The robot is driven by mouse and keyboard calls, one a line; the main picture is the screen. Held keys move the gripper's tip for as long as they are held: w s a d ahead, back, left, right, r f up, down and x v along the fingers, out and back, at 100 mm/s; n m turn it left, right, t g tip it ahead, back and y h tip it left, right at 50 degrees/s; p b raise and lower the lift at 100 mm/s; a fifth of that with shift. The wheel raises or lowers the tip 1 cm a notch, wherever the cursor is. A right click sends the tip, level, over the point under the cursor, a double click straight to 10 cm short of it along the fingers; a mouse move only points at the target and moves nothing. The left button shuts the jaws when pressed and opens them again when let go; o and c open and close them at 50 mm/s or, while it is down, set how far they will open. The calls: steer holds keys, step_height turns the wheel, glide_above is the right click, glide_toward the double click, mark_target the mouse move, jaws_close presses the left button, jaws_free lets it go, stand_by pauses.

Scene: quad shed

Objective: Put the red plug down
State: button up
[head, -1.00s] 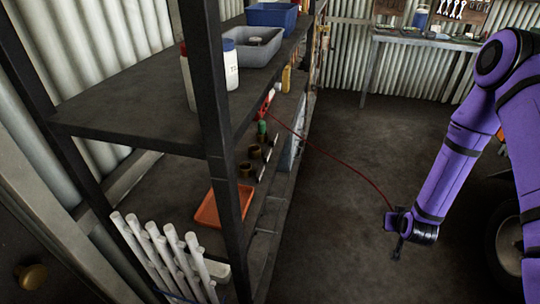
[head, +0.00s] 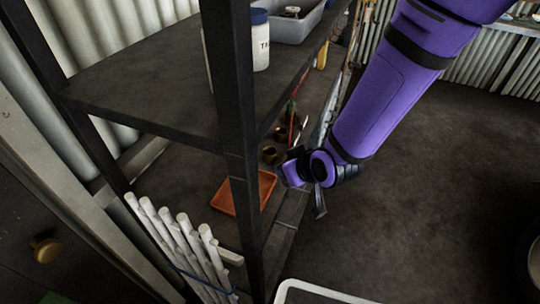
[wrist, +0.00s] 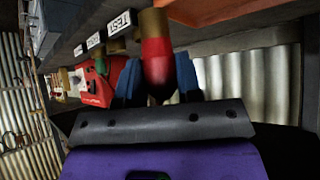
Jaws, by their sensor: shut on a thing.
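The red plug (wrist: 157,62) is in the wrist view, between the two blue fingers of my gripper (wrist: 157,80), which is shut on it. A brass-coloured cylinder (wrist: 153,22) lies directly beyond the plug's far end, in line with it. I cannot tell whether the plug touches or enters it. In the head view my gripper (head: 288,168) is at the front edge of the lower shelf, near two brass rings (head: 270,155); the plug is hidden there.
An orange tray (head: 243,193) lies on the lower shelf, left of my gripper, behind a dark upright post (head: 234,130). White pipes (head: 182,240) stand at the front. In the wrist view, a red box (wrist: 98,86) and labels reading TEST (wrist: 118,23) are at left. Open floor lies right.

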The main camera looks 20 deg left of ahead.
steer(key=s+a+r+n, duration=0.1)
steer(key=s+a+r, duration=0.1)
steer(key=s+a, duration=0.15)
steer(key=shift+g, duration=0.3)
steer(key=w+a, duration=0.1)
steer(key=w, duration=0.4)
steer(key=w+a+f, duration=0.1)
steer(key=w+a, duration=0.1)
steer(key=w, duration=0.2)
steer(key=w+a, duration=0.1)
steer(key=w, duration=0.4)
steer(key=shift+w+a+f, duration=0.25)
steer(key=shift+w+a, duration=0.05)
steer(key=shift+f, duration=1.7)
steer(key=shift+f, duration=0.1)
steer(key=o, duration=1)
steer(key=shift+s+d+r, duration=0.1)
steer(key=shift+r, duration=0.15)
steer(key=v, duration=1.1)
steer(key=shift+d, duration=0.35)
